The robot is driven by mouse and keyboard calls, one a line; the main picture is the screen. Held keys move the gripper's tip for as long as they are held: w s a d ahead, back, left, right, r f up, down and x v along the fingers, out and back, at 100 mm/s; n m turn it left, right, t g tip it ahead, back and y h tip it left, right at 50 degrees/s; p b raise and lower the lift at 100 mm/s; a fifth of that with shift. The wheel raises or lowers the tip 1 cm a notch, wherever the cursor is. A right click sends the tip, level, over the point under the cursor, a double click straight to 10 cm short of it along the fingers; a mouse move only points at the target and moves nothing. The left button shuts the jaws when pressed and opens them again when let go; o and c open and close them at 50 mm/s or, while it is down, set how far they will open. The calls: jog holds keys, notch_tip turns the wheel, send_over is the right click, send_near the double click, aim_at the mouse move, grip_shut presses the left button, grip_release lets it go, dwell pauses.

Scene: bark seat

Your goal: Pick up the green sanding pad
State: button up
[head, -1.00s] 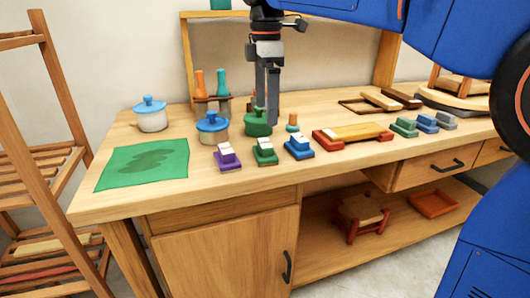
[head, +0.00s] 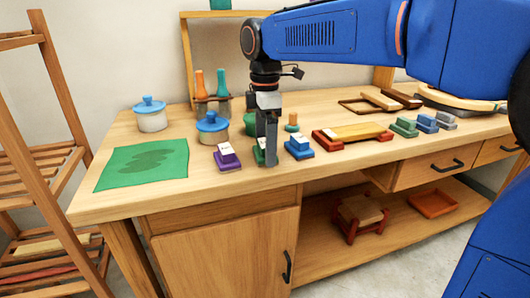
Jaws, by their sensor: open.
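A small green block with a pale top (head: 258,156) sits near the front edge of the bench, between a purple one (head: 227,158) and a blue one (head: 299,148). My gripper (head: 268,160) points straight down over it, with open fingers that hide most of it. I cannot tell whether the fingers touch it or stand around it. Another small green block (head: 404,127) lies farther right, beside a blue block (head: 427,122) and a grey block (head: 446,120). I cannot tell for certain which green block is the sanding pad.
A blue-lidded pot (head: 212,127) and a partly hidden green pot (head: 250,123) stand behind the row. A green mat (head: 145,164) lies at left. A rack (head: 212,108) holds orange and teal bottles.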

jog(key=c, duration=1.2)
notch_tip(320, 180, up, 10)
jog(key=shift+r, duration=0.1)
jog(key=o, duration=0.5)
jog(key=c, duration=0.3)
jog(key=shift+c, duration=0.2)
